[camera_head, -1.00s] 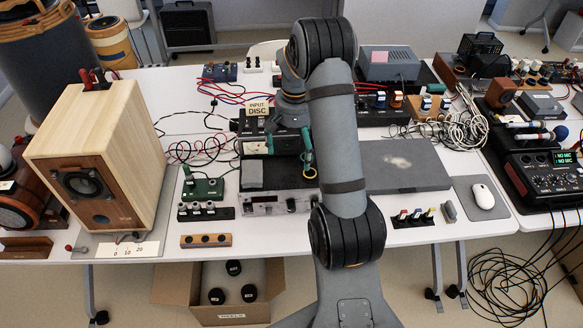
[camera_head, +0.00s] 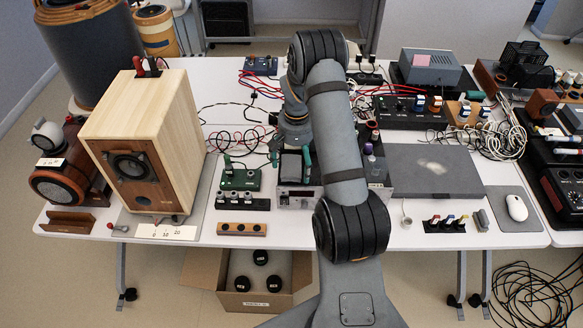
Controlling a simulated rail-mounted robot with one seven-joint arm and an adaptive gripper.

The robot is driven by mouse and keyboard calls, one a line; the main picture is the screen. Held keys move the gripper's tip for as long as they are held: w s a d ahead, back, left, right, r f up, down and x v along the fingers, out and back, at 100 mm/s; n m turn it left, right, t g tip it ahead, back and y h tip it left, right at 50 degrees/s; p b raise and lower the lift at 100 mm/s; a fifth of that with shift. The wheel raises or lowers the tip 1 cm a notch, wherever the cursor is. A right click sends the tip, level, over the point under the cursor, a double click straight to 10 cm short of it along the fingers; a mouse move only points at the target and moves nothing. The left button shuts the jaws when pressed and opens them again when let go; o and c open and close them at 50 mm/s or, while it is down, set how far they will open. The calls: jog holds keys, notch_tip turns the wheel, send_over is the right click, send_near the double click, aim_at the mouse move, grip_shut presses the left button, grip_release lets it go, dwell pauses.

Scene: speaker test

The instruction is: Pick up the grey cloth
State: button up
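The grey cloth (camera_head: 291,168) is a small, flat-looking grey square on the left end of the top of the silver-fronted black unit (camera_head: 284,197), in the middle of the table. My gripper (camera_head: 290,160) is at the cloth, with its two green-tipped fingers spread. One finger is at the left side of the cloth and the other at its right side. The fingers look apart from each other with the cloth between them. I cannot tell whether the tips touch the cloth. My arm hides much of the unit.
A wooden speaker (camera_head: 190,120) stands to the left. A green switch board (camera_head: 240,179) is just left of the unit. A dark flat slab (camera_head: 435,170) and a white mouse (camera_head: 516,208) lie to the right. Cables and devices crowd the back.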

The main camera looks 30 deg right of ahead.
aim_at(295, 165)
jog(key=c, duration=0.8)
jog(key=shift+c, duration=0.2)
notch_tip(295, 165, up, 10)
jog(key=b, duration=0.1)
jog(key=shift+b, duration=0.35)
jog(key=o, duration=0.4)
jog(key=shift+a, duration=0.1)
jog(key=c, duration=0.5)
